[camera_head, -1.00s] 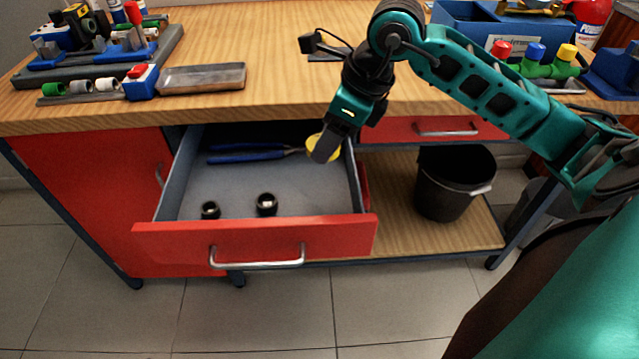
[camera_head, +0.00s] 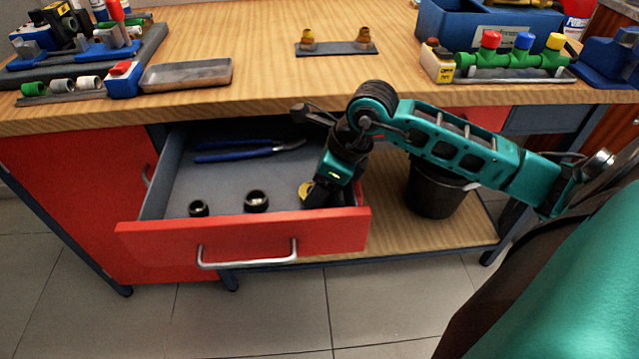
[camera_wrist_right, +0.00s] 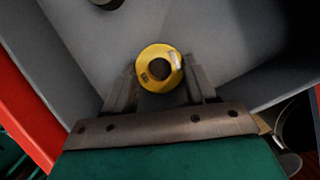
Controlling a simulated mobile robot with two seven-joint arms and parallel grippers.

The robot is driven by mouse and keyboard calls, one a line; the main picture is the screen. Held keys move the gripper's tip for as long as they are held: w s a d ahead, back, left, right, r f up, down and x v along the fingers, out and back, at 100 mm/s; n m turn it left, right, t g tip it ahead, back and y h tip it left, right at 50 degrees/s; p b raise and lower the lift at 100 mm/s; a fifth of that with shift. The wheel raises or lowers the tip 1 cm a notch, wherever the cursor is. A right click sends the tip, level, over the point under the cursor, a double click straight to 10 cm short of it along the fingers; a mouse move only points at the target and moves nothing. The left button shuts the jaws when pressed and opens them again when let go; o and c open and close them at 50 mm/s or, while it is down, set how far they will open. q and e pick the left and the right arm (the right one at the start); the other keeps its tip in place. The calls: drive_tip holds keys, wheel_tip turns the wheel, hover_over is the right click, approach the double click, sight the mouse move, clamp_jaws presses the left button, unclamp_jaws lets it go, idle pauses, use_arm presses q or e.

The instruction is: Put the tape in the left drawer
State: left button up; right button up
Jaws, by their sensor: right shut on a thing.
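The left drawer (camera_head: 240,238) is pulled open, with a red front and a grey inside. My right gripper (camera_head: 308,194) reaches down into the drawer's right part, near the front panel. It is shut on the yellow tape (camera_head: 304,188), a ring with a dark centre. In the right wrist view the tape (camera_wrist_right: 159,66) sits between the two fingers (camera_wrist_right: 158,88), over the grey drawer floor. Whether the tape touches the floor I cannot tell. My left gripper does not show.
The drawer also holds blue-handled pliers (camera_head: 240,153) at the back and two black fittings (camera_head: 256,201) near the front. The wooden worktop (camera_head: 270,70) lies above. A black bucket (camera_head: 436,190) stands on the lower shelf to the right. The drawer's middle is free.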

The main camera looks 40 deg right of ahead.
drive_tip(key=shift+f, duration=0.2)
drive_tip(key=o, duration=0.7)
drive_tip(key=shift+o, duration=0.2)
drive_tip(key=shift+r, duration=0.2)
drive_tip(key=shift+r, duration=0.25)
drive_tip(key=p+v, duration=0.1)
drive_tip(key=v, duration=1)
drive_tip(key=shift+s+r+p, duration=0.15)
drive_tip(key=shift+r+p, duration=0.1)
drive_tip(key=shift+p, duration=0.05)
drive_tip(key=shift+d, duration=0.15)
